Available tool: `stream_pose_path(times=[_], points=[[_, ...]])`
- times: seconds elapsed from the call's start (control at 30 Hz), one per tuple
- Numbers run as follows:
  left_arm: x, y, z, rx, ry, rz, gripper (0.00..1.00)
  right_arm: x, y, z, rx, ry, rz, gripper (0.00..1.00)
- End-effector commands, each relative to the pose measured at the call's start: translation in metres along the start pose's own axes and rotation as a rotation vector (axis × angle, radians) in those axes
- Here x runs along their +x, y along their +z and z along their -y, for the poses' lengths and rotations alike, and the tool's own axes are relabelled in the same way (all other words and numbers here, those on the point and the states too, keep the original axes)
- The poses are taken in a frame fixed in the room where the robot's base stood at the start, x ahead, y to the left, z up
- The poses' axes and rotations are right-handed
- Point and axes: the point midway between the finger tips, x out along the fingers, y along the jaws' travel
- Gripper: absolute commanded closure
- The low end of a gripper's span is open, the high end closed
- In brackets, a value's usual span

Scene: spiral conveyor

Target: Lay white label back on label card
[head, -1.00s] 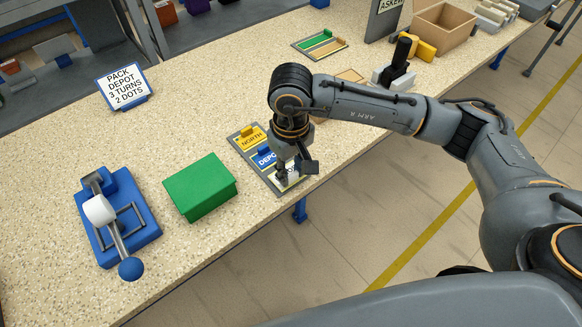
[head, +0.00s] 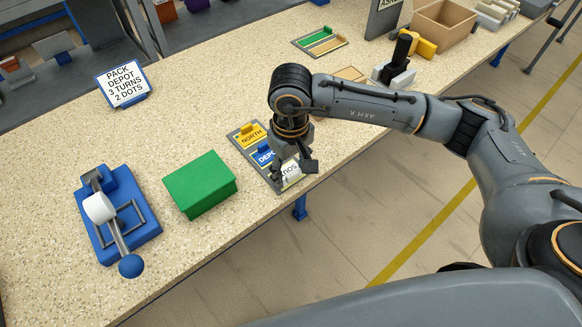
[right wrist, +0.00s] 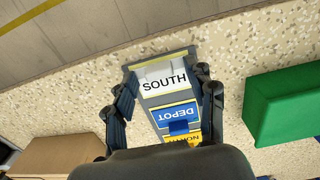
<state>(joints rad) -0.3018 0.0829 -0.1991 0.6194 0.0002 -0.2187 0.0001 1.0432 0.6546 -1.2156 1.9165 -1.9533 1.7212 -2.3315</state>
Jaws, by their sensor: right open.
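A blue DEPOT label (head: 265,157) and a yellow NORTH label (head: 253,135) are on the same card. My right gripper (head: 292,166) is open just over the white label. In the right wrist view its fingers (right wrist: 168,92) stand wide apart on either side of the card, with nothing gripped. My left gripper is out of view.
A green box (head: 200,184) and a blue lever device (head: 120,218) stand left of the card. A sign (head: 123,84) stands farther back. The counter's front edge is close to the card. An open brown box (head: 443,24) is at the back right.

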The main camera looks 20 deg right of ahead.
Motion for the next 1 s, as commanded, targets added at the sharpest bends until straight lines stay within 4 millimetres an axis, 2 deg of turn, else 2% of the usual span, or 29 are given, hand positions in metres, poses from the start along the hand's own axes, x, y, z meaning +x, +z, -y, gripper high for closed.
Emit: stream_pose_path(times=[0.17,0.4,0.6,0.77,1.0], points=[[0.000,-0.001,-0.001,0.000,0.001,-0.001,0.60,-0.022,-0.002,0.000,0.000,0.001,-0.006,0.45],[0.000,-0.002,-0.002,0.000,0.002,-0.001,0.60,-0.073,-0.002,0.000,0.000,0.001,-0.007,0.45],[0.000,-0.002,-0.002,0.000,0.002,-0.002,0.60,-0.106,-0.001,0.000,0.000,0.000,-0.004,0.45],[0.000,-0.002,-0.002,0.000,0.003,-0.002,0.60,-0.118,-0.001,0.000,0.000,0.000,-0.001,0.45],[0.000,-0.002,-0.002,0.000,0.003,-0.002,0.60,-0.119,0.000,0.000,0.000,0.000,-0.001,0.45]])
